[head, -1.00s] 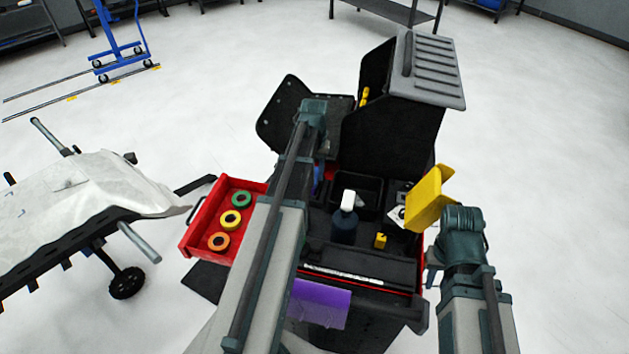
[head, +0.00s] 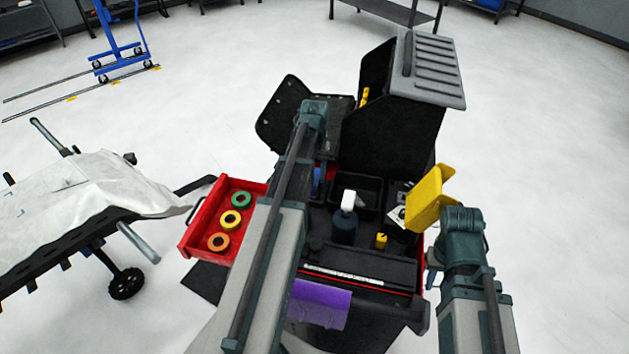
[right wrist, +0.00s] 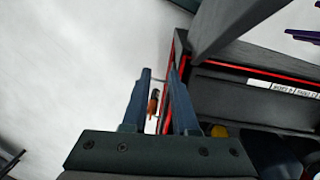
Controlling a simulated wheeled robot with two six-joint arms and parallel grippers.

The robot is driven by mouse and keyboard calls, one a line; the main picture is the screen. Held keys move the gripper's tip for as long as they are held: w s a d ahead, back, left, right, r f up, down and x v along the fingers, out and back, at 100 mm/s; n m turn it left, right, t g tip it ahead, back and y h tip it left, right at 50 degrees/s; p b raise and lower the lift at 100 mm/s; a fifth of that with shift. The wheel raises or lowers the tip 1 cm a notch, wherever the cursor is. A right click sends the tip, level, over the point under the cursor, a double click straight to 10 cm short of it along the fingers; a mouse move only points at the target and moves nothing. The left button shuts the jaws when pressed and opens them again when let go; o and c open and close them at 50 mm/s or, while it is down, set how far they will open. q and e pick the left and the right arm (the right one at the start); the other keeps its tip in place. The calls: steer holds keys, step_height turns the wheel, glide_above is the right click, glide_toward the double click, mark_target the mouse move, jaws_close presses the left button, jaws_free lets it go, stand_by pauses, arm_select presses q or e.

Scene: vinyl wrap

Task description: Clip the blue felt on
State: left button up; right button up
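A small blue patch (head: 317,181) shows beside my left forearm at the cart's tray. I cannot tell whether it is the felt. My left arm reaches over the cart, and its gripper is mostly hidden behind its own links. My right gripper (head: 433,274) points down at the right edge of the cart. In the right wrist view its two fingers (right wrist: 160,85) are apart. A small orange and dark thing shows in the gap between them, and it does not look gripped. No squeegee or clip is clearly recognisable.
A black tool cart (head: 372,308) has a red drawer (head: 196,242) open on the left with tape rolls. A bottle (head: 344,230), a yellow block (head: 381,241) and a yellow holder (head: 428,200) are close to my right arm. A covered stand (head: 90,190) is at left.

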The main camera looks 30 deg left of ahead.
arm_select(q)
steer(key=shift+o, duration=1.1)
step_height(320, 180, up, 14)
steer(key=p, duration=1.4)
steer(key=shift+f, duration=0.15)
